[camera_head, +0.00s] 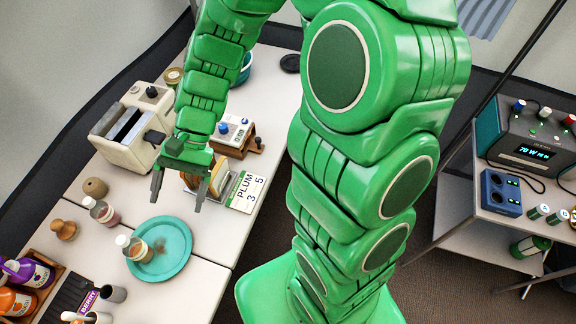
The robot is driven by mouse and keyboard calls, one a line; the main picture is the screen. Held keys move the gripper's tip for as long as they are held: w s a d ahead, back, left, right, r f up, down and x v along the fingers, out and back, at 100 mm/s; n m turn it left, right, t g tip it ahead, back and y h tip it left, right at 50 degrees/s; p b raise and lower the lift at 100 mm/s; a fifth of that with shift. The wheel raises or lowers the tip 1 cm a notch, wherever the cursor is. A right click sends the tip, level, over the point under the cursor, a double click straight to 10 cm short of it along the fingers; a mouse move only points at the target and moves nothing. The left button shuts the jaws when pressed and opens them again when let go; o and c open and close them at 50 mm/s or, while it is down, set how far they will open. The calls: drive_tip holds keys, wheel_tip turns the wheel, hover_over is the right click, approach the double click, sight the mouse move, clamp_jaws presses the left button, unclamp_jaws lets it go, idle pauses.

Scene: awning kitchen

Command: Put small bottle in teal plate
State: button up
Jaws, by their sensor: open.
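The teal plate (176,267) lies on the white counter at lower left. A small bottle with a whitish cap (137,250) shows within the plate's outline, over its left part; its base looks to rest on the plate. A second small bottle with a reddish lower part (103,212) stands on the counter just up and left of the plate. My gripper (178,200) is open, pointing down above the counter beyond the plate. Nothing shows between its fingers, and it appears apart from both bottles.
A cream toaster (127,135) stands behind my gripper on the left. A "PLUM" card (246,191) and a bread holder are at its right. Round wooden pieces (64,230) and several bottles (28,272) are at the left. The counter (190,295) is clear in front of the plate.

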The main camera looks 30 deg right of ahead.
drive_tip(key=s+d+r+n+t+h, duration=0.1)
drive_tip(key=s+d+r+h, duration=0.1)
drive_tip(key=d, duration=0.5)
drive_tip(key=s+d+r+n+t+h, duration=0.1)
drive_tip(key=s+d+r+t+h, duration=0.1)
drive_tip(key=s+d+r, duration=0.3)
drive_tip(key=s+d+r+n+t+h, duration=0.1)
drive_tip(key=s+d+r+n+h, duration=0.1)
drive_tip(key=d, duration=0.7)
wheel_tip(320, 180, up, 2)
drive_tip(key=shift+s+d+t+h, duration=0.15)
drive_tip(key=shift+s+t+h, duration=0.35)
drive_tip(key=shift+s, duration=0.65)
